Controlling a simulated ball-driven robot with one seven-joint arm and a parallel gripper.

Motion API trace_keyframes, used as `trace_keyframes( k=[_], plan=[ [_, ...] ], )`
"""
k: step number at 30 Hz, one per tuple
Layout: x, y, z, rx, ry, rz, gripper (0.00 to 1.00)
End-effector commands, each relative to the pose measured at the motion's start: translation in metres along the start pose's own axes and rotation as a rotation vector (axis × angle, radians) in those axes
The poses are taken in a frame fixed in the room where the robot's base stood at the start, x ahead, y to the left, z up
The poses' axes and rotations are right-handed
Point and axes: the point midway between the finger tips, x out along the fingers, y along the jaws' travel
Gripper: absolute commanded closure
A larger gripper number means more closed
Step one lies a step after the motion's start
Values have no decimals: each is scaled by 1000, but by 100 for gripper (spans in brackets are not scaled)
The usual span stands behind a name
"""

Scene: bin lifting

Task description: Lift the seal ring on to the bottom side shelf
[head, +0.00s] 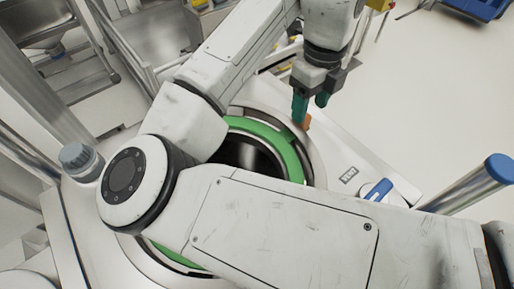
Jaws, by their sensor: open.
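The green seal ring (284,150) lies in the round opening of the white machine top, around a dark hole. My arm covers much of its left and lower parts. My gripper (311,103) has two teal fingers pointing down over the upper right rim of the opening. Its fingers are apart, and no ring is between them. A small orange piece (306,123) shows right by the fingertips; I cannot tell whether they touch it. I cannot make out which surface is the bottom side shelf.
A blue-handled lever (378,189) sits on the machine's right side, beside a metal post with a blue cap (499,167). A grey knob (76,157) stands at the left. Metal frames fill the upper left. Open floor lies at the upper right, with a blue bin (478,8) beyond.

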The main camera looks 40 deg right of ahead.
Motion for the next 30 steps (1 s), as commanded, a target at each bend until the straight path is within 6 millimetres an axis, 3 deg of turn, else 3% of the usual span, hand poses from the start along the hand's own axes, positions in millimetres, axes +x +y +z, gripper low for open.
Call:
trace_keyframes(
  k=[5,15,24,30],
  plan=[
    [11,1,0,-1,1,1,40],
    [54,1,3,-2,1,1,40],
    [59,1,4,-1,-1,1,40],
    [59,1,4,0,-1,1,60]
  ],
)
